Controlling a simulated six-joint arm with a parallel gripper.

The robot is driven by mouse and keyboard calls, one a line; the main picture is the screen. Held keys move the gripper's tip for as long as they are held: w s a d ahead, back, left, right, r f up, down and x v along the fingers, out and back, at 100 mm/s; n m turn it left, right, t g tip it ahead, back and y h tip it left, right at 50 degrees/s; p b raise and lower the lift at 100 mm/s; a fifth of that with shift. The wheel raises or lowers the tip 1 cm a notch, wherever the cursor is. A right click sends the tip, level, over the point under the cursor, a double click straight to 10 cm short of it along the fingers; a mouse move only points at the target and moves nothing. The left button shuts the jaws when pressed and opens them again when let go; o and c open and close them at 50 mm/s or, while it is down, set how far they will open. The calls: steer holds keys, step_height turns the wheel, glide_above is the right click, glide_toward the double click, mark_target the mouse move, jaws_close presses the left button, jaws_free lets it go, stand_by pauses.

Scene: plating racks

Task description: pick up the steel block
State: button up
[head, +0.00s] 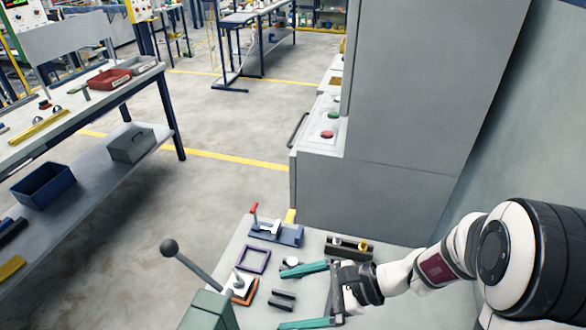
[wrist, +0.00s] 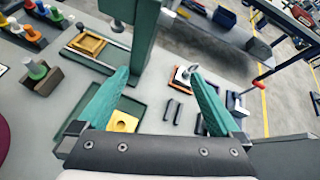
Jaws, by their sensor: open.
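My gripper (head: 281,300) is open and empty over the bench, its two teal fingers spread wide. In the wrist view my gripper (wrist: 158,72) points away from the camera. No plain steel block can be singled out for certain. A pair of short dark bars (head: 282,293) lies between the fingertips in the head view, with a grey strip between them; I cannot tell if they are one piece. The same dark bars (wrist: 169,108) lie between the fingers in the wrist view, nearer the right finger. A yellow block (wrist: 123,122) sits in a dark green tray near the left finger.
A purple square frame (head: 254,259), a red-handled clamp (head: 276,234) and an orange-based fixture (head: 244,291) stand around the bars. A black holder (head: 348,247) is behind my gripper. A green press column (wrist: 146,40) rises ahead of the fingers. A grey cabinet (head: 365,200) borders the bench.

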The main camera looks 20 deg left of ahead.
mark_target(244, 281)
steer(key=w+f+m+t, duration=0.1)
steer(key=w+f, duration=0.1)
steer(key=f, duration=0.1)
steer(key=w+a+f+m+t+y, duration=0.1)
steer(key=w+f+m, duration=0.1)
steer(key=w+f+m+t, duration=0.1)
steer(key=w+f+m, duration=0.1)
steer(key=f, duration=0.1)
steer(key=shift+a+f+y, duration=0.3)
steer(key=shift+f, duration=0.05)
steer(key=x, duration=1.6)
steer(key=shift+w+r, duration=0.1)
steer(key=shift+r, duration=0.05)
jaws_close()
